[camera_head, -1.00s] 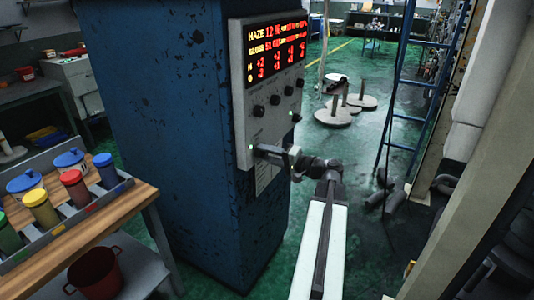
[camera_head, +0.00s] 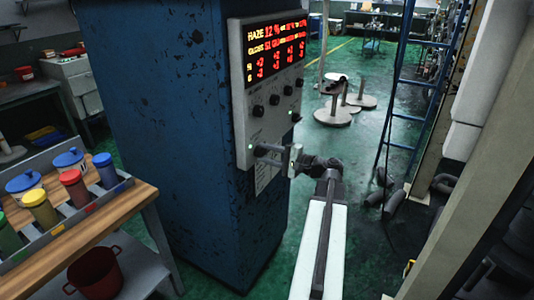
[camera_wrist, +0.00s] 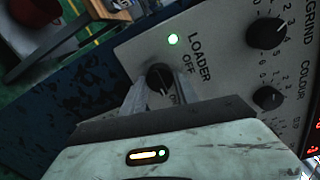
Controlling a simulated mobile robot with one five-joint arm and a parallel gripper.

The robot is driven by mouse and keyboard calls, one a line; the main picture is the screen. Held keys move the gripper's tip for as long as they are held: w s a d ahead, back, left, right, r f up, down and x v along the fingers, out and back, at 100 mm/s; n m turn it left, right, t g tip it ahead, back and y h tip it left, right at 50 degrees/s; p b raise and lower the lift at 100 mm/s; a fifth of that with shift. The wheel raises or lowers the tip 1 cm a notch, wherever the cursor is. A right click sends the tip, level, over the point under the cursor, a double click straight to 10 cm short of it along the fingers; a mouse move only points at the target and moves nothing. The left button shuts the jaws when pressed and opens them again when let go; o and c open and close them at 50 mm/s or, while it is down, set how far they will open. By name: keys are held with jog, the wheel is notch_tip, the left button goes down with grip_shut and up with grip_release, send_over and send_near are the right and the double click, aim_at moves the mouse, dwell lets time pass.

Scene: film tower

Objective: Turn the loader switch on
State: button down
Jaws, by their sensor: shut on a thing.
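The loader switch (camera_wrist: 159,76) is a round black knob on a pale panel, with the words LOADER and OFF beside it and a partly hidden label lower down. A green lamp (camera_wrist: 173,39) glows near it. In the wrist view my gripper (camera_wrist: 158,90) has its two fingers on either side of the knob and is shut on it. A small pale mark shows on the knob, but its exact setting is hard to tell. In the head view my gripper (camera_head: 266,150) reaches the lower part of the panel (camera_head: 257,112), and its fingers hide the knob.
The panel is on a blue cabinet (camera_head: 165,110), with other knobs and a lit red and yellow display (camera_head: 278,50) above. A wooden bench (camera_head: 100,219) with paint pots stands at left. A blue ladder (camera_head: 392,100) stands at right, with green floor between.

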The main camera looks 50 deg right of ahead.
jog(key=shift+f, duration=0.1)
jog(key=c, duration=0.9)
grip_release()
jog(key=shift+c, duration=0.2)
jog(key=shift+s, duration=0.15)
jog(key=v, duration=0.7)
jog(key=shift+s, duration=0.3)
